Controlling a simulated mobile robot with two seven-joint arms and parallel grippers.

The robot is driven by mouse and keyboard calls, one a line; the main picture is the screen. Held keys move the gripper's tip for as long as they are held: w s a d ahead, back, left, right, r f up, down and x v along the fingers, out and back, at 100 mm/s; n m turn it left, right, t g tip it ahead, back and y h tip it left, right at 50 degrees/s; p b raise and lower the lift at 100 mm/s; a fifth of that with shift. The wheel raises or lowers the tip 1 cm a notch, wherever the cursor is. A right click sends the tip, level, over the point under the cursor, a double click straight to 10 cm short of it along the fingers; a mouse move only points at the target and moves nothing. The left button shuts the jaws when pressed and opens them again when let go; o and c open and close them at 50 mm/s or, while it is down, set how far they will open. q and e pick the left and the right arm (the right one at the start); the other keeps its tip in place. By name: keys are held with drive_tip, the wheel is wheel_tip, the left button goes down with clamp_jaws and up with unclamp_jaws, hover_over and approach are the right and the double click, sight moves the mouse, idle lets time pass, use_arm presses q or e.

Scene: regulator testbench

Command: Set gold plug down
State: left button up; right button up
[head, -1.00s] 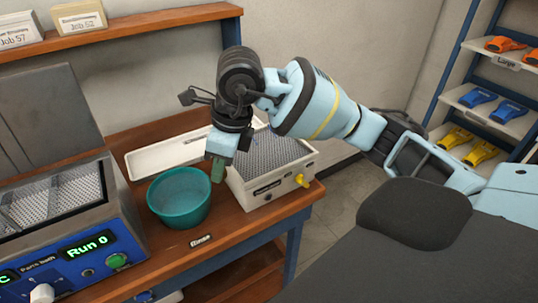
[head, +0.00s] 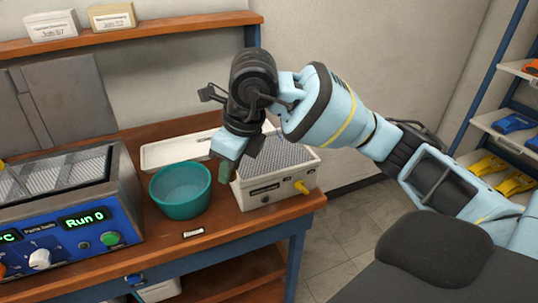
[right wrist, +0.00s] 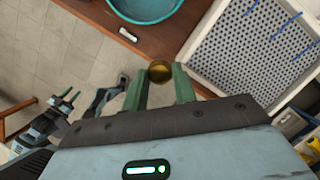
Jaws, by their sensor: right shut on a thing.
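My right gripper (head: 226,178) points down over the gap between the teal bowl (head: 180,192) and the cream box with a perforated top (head: 276,188). In the right wrist view its green fingers (right wrist: 159,80) are shut on the round gold plug (right wrist: 160,71). The plug is hidden in the head view. The bowl and the perforated top (right wrist: 245,45) also show in the right wrist view, on either side of the plug. A small gripper, apparently my left one (right wrist: 66,100), shows at the lower left there, too small to judge its opening.
The parts bath (head: 70,215) with its lit "Run 0" display stands at the left. A long white tray (head: 178,150) lies behind the bowl. A shelf with coloured parts (head: 505,150) stands at the right.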

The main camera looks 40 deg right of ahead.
hover_over(266, 154)
drive_tip(key=s, duration=0.2)
drive_tip(key=shift+w+a+f+p, duration=0.15)
drive_tip(key=shift+a+f+p, duration=0.3)
drive_tip(key=shift+f, duration=0.2)
drive_tip(key=shift+w+d+f, duration=0.1)
drive_tip(key=shift+w+d, duration=0.1)
drive_tip(key=shift+d, duration=0.25)
drive_tip(key=shift+w+d, duration=0.15)
drive_tip(key=shift+d, duration=0.2)
use_arm(q)
drive_tip(key=shift+w+a+r, duration=0.1)
drive_tip(key=shift+w+r, duration=0.3)
drive_tip(key=shift+r, duration=0.35)
use_arm(e)
drive_tip(key=shift+f, duration=1.75)
drive_tip(key=shift+f, duration=0.2)
use_arm(q)
drive_tip(key=shift+w, duration=0.1)
use_arm(e)
drive_tip(key=o, duration=1)
drive_tip(key=shift+c, duration=0.2)
drive_tip(key=shift+r, duration=0.1)
